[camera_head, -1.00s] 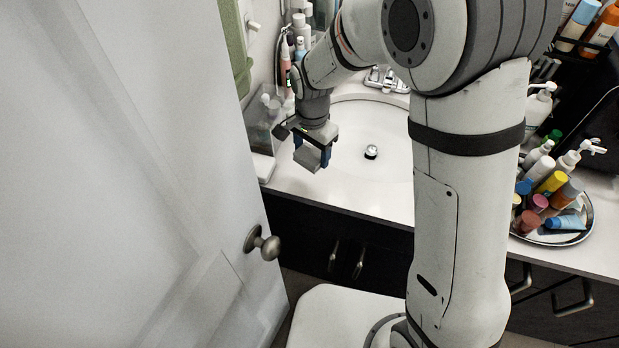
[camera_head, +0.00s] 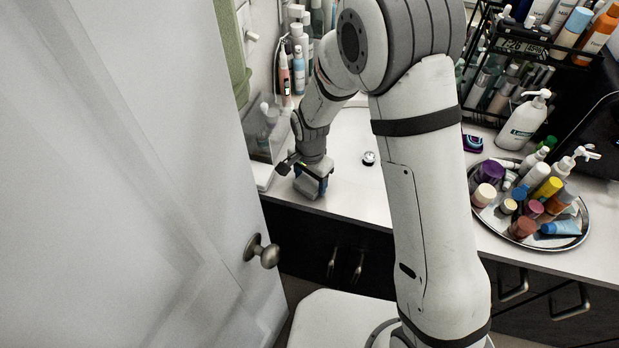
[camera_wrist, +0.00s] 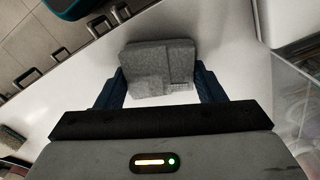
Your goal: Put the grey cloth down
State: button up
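The grey cloth (camera_head: 305,188) is a small folded block, low over the white counter near its front edge, left of the sink. In the wrist view the cloth (camera_wrist: 158,68) spans the gap between the two blue fingers and seems to touch both. My gripper (camera_head: 311,185) points down and is shut on the cloth; it also shows in the wrist view (camera_wrist: 158,88). I cannot tell whether the cloth's underside touches the counter.
The counter's front edge (camera_head: 340,216) is close to the cloth. A clear container (camera_head: 262,135) stands at the left, near the door (camera_head: 130,180). The sink drain (camera_head: 369,158) is to the right. A tray (camera_head: 588,225) of bottles stands farther right.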

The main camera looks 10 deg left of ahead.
aim_at(310, 181)
jog(key=o, duration=0.5)
jog(key=shift+c, duration=0.2)
notch_tip(310, 181, up, 12)
jog(key=b, duration=0.1)
jog(key=d+r+n, duration=0.1)
jog(key=d+r, duration=0.5)
jog(key=d, duration=0.2)
jog(key=s+d+r+n+t, duration=0.1)
jog(key=s+d+r+n, duration=0.1)
jog(key=s+d, duration=0.5)
jog(key=s+d+r+n+t, duration=0.2)
jog(key=s+d+r, duration=0.3)
jog(key=s+d, duration=0.3)
jog(key=d, duration=0.3)
jog(key=shift+d, duration=0.25)
jog(key=shift+r, duration=0.1)
